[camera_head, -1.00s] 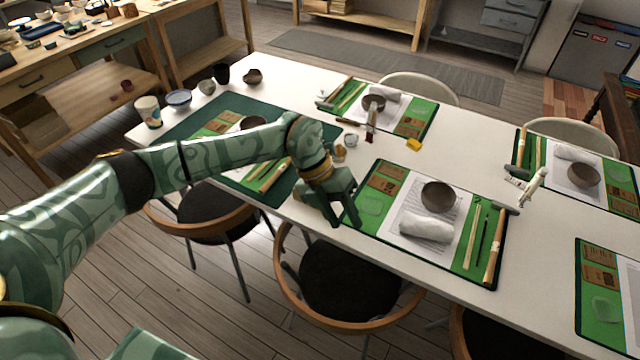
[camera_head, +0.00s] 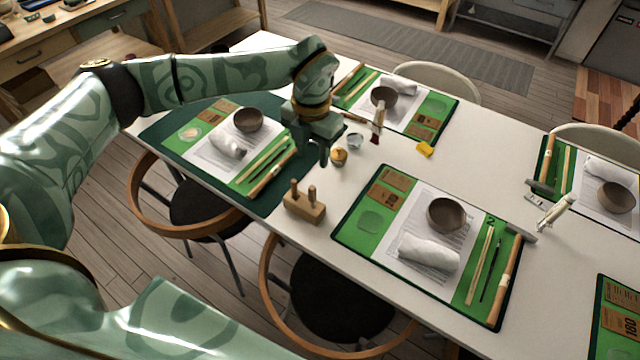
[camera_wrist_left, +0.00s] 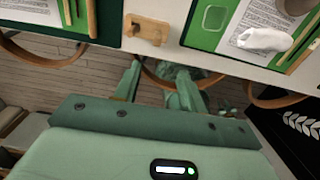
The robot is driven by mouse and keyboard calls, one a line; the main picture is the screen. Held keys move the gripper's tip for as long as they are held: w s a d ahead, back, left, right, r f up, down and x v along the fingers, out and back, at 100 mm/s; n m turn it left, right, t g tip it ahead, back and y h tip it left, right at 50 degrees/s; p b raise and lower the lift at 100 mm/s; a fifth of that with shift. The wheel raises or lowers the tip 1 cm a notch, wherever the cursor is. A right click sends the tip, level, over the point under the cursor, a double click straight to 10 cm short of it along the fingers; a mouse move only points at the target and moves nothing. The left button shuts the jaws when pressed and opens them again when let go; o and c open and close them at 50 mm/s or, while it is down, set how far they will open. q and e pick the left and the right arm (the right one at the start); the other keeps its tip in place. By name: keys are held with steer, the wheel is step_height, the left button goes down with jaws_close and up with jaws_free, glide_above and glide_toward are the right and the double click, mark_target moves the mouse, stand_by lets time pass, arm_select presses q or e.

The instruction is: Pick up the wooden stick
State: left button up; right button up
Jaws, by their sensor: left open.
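Thin pale wooden sticks lie on the green mats in the head view. One lies on the near middle mat (camera_head: 375,240), a stick (camera_head: 478,265) between the paper and a dark brush. Another stick (camera_head: 258,160) lies on the left mat beside a thicker wooden handle (camera_head: 270,176). I cannot tell which stick is meant. My left gripper (camera_head: 318,150) hangs above the white table, between the left mat and the near middle mat, fingers pointing down. It is open and empty, and the wrist view shows its parted fingers (camera_wrist_left: 158,88). My right gripper is out of view.
A wooden block with two pegs (camera_head: 305,205) stands at the near table edge; it shows in the wrist view (camera_wrist_left: 146,30). A small gold-brown pot (camera_head: 339,156) and white cup (camera_head: 355,141) stand close to my gripper. Bowls and white cloth rolls lie on the mats. Chairs line the near edge.

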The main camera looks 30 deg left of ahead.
mark_target(312, 187)
arm_select(q)
step_height(312, 187, down, 10)
steer(key=shift+s+f+b, duration=0.1)
steer(key=shift+f+b, duration=0.05)
steer(key=shift+b, duration=0.9)
steer(key=shift+f, duration=0.35)
steer(key=f, duration=0.1)
steer(key=f+b, duration=0.1)
steer(key=f, duration=0.3)
steer(key=shift+w+a+b, duration=0.3)
steer(key=shift+b, duration=0.1)
steer(key=shift+r, duration=0.15)
jaws_close()
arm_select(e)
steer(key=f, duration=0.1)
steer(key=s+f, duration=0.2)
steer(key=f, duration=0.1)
